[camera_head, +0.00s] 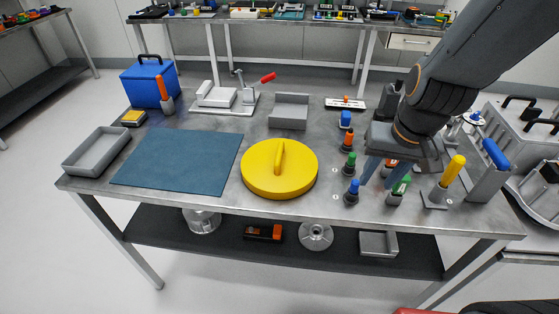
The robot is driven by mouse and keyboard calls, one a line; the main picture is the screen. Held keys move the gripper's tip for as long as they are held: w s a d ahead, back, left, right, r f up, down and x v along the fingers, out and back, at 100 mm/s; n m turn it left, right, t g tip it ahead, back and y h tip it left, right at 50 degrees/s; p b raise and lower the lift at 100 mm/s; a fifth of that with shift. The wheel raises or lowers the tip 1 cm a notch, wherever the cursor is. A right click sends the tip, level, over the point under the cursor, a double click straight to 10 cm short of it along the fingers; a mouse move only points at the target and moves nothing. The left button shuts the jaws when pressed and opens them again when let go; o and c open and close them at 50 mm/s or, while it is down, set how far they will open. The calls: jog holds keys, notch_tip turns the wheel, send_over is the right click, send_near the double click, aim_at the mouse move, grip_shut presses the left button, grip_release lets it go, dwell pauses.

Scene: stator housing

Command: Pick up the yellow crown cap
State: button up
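The yellow crown cap (262,182) appears to be the large round yellow disc with an upright bar handle (280,157) across its top. It lies flat on the grey metal table, just right of the blue-green mat. My gripper (379,183) points down over the table's right part, well to the right of the cap and apart from it. Its two bluish fingers look spread, with no object clearly held between them. The fingertips are close to small coloured-top parts, and contact with these cannot be told.
Blue, orange and green-topped pieces (349,164) stand between cap and gripper. A yellow-handled tool (451,174) stands right of the gripper. A grey block (289,108) is behind the cap. The mat (180,160) is bare; a grey tray (97,152) is at far left.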

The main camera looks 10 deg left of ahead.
jog(key=w+a+r+t+y+p, duration=0.1)
jog(key=w+a, duration=0.2)
jog(key=a, duration=0.4)
jog(key=w+a+r+t+y+p, duration=0.1)
jog(key=w+a, duration=0.1)
jog(key=a, duration=0.5)
jog(key=t+p, duration=0.1)
send_near(280, 152)
jog(key=f, duration=0.2)
jog(key=shift+m, duration=0.4)
jog(key=b+x, duration=0.1)
jog(key=x, duration=0.1)
jog(key=b+x, duration=0.1)
jog(key=x, duration=0.2)
jog(key=b+x, duration=0.2)
jog(key=shift+w+a, duration=0.3)
jog(key=shift+w, duration=0.2)
jog(key=shift+r, duration=0.1)
grip_shut()
